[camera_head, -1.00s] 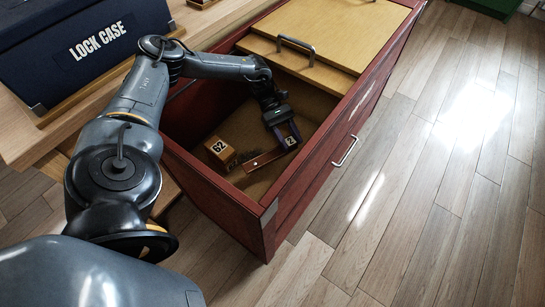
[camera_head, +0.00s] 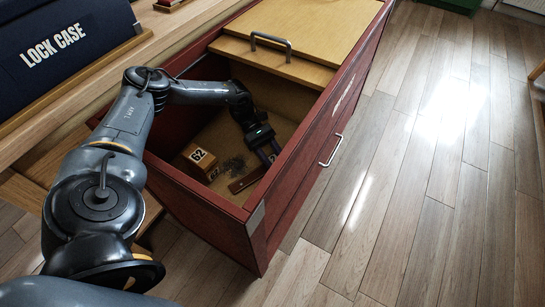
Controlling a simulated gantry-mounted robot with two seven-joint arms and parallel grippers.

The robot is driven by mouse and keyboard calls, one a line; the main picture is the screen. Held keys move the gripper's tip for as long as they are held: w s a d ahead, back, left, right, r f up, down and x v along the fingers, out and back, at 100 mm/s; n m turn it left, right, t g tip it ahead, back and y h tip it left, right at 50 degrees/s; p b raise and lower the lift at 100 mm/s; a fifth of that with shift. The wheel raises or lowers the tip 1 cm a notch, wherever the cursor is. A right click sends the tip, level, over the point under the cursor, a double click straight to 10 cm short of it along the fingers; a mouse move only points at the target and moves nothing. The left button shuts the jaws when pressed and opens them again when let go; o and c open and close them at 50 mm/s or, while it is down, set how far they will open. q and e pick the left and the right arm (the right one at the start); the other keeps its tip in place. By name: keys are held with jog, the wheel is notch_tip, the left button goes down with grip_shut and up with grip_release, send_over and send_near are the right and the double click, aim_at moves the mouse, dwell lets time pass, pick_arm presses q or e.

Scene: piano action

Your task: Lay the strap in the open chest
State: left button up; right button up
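The open red chest (camera_head: 205,196) stands in the middle of the view, its wooden lid panel slid toward the back. A flat brown strip with a pale spot, seemingly the strap (camera_head: 246,180), lies low inside near the front right wall. My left gripper (camera_head: 269,155) reaches down into the chest, just beyond and to the right of the strip. Its fingers point down toward the right wall. Their tips are partly hidden, and whether they hold anything is unclear. My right gripper is out of view.
A wooden block marked 62 (camera_head: 197,158) sits inside the chest at the left, with a dark grey patch (camera_head: 233,165) beside it. A metal handle (camera_head: 270,42) stands up from the lid panel (camera_head: 310,25). The lock case (camera_head: 60,50) rests on the left counter.

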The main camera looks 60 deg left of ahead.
pick_arm(q)
jog(key=o, duration=1.2)
jog(key=shift+a+r, duration=0.1)
jog(key=shift+a, duration=0.05)
jog(key=shift+p+v, duration=0.5)
jog(key=shift+v, duration=0.85)
jog(key=shift+p+v, duration=0.95)
jog(key=shift+v, duration=0.6)
jog(key=shift+s+a+r+p, duration=0.1)
jog(key=shift+a+r+p, duration=0.2)
jog(key=shift+a, duration=0.35)
